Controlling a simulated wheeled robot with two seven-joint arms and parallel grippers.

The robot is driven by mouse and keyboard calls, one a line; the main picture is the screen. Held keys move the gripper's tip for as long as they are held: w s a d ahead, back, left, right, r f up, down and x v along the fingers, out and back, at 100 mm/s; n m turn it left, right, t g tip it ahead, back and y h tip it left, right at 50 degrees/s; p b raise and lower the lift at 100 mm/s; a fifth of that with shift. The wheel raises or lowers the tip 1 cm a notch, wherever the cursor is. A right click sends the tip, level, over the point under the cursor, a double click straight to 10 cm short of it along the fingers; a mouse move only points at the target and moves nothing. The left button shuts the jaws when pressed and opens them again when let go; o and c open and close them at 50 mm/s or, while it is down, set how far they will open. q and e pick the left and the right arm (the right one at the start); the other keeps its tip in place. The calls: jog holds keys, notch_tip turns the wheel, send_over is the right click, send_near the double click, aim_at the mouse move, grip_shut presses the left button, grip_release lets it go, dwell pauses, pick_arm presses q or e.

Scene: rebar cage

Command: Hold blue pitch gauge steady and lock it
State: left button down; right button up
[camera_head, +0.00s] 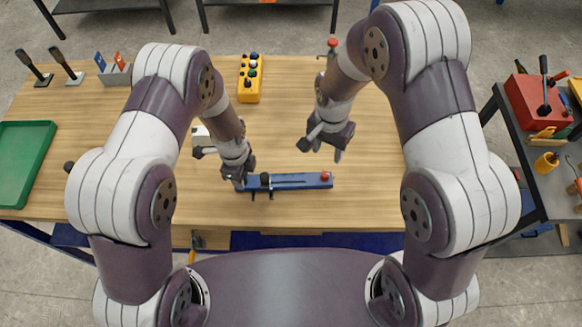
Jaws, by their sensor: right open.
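The blue pitch gauge (292,181) lies as a long bar near the front edge of the wooden table. It has a black knob (265,180) toward its left end and a red knob (325,176) at its right end. My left gripper (239,183) is at the bar's left end, pointing down; its fingers are too small and partly hidden to tell whether they grip it. My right gripper (325,150) is open and empty, above and behind the bar's right part, apart from the red knob.
A yellow control box (250,80) with several buttons stands at the back of the wooden table (375,195). A green tray (25,160) lies at the far left, with black-handled levers (65,65) behind it. A side table at right holds a red toolbox (535,103).

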aim_at(325, 174)
jog(key=f, duration=1.1)
jog(key=shift+s+d+f, duration=0.1)
jog(key=shift+d+f, duration=0.1)
jog(key=shift+f, duration=0.05)
grip_shut()
